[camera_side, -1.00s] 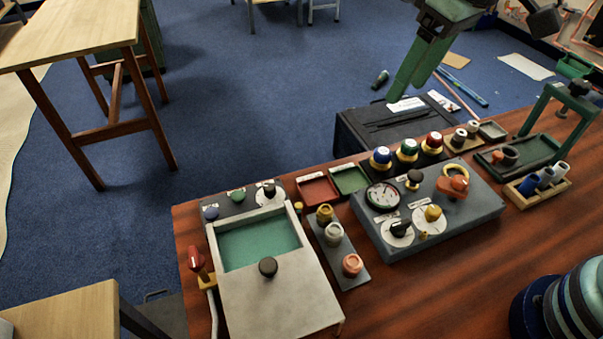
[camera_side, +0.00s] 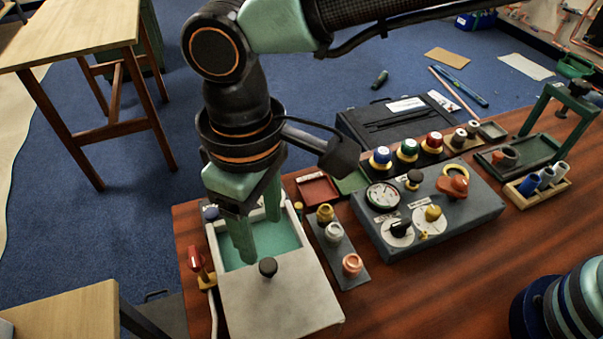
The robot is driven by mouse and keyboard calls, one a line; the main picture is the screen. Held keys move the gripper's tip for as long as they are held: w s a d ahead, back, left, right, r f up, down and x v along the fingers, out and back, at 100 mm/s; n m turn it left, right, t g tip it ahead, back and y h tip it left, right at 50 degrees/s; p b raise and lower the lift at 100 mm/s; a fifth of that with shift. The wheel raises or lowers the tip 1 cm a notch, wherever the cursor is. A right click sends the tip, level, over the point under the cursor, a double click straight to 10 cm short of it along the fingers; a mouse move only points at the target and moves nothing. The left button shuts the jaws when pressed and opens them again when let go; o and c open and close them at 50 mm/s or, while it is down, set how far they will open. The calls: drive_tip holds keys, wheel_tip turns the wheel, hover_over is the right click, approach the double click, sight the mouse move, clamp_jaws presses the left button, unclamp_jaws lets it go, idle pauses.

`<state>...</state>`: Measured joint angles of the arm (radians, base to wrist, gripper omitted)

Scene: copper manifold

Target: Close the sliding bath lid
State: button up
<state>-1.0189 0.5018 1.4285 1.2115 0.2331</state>
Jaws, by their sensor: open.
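The bath (camera_side: 212,236) is a pale grey box at the left front of the wooden bench, with green liquid (camera_side: 284,236) showing in its far part. The sliding lid (camera_side: 280,303) is a flat grey plate over the near part, so the bath stands partly open. A dark round knob (camera_side: 268,267) stands near the lid's far edge. My gripper (camera_side: 258,238) is open, its two green fingers pointing down over the open part of the bath. The fingers are on the far side of the knob and hold nothing. I cannot tell their exact height.
A red-handled lever (camera_side: 194,260) stands close to the bath's left side. A strip with several knobs (camera_side: 340,250) lies close on its right. A grey gauge panel (camera_side: 440,215) and small trays (camera_side: 317,189) are farther right and behind.

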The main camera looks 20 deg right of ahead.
sight(268, 264)
wheel_tip(268, 264, down, 8)
drive_tip(key=shift+f, duration=0.2)
clamp_jaws()
drive_tip(key=shift+r, duration=0.1)
idle(1.4)
